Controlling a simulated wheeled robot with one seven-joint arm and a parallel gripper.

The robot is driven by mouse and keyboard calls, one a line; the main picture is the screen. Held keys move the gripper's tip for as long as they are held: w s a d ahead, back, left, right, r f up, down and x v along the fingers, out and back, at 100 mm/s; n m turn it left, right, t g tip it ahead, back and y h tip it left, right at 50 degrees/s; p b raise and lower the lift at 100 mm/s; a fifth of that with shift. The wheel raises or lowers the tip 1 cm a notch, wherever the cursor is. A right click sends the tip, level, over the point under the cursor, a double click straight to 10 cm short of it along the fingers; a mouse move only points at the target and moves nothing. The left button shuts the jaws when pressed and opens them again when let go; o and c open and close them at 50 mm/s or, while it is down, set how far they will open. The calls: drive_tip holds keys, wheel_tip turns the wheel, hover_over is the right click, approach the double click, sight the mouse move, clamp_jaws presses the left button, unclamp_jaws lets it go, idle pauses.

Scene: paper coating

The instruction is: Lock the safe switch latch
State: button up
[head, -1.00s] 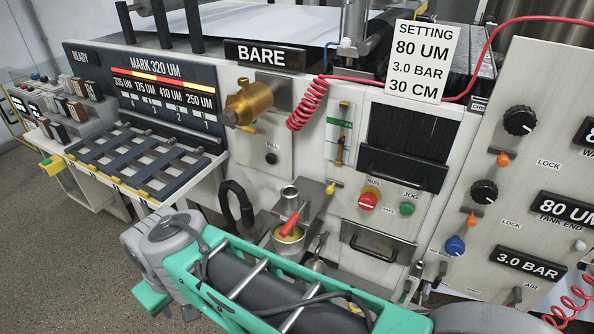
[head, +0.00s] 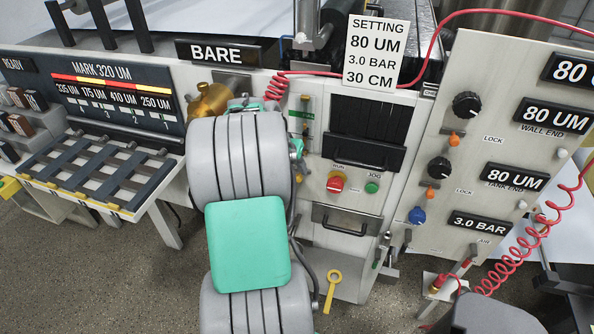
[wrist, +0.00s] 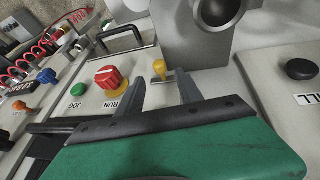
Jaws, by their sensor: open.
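The red RUN switch (head: 335,182) sits on a yellow base on the machine's front panel, and it shows in the wrist view (wrist: 107,77) left of the fingers. A small yellow-handled lever (wrist: 160,69) stands beyond my gripper (wrist: 159,88), roughly in line with the gap between its fingers. It may be the latch; I cannot tell its lock position. My gripper is open with nothing visible between its fingers. Whether a finger touches the lever is unclear. In the head view my arm hides most of the gripper and the lever.
A green JOG button (head: 372,188) sits beside the switch, above a drawer handle (head: 340,222). A grey bracket with a round opening (wrist: 205,30) stands just beyond the fingers. A slatted rack (head: 95,170) is at left, and a coiled red hose (head: 520,255) hangs at right.

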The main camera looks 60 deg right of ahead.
sight(297, 176)
drive_tip(key=x, duration=0.4)
drive_tip(key=shift+d+f+p, duration=0.15)
drive_tip(key=shift+f+p, duration=0.2)
drive_tip(key=shift+c, duration=0.3)
clamp_jaws()
drive_tip(key=shift+w, duration=0.1)
idle(0.6)
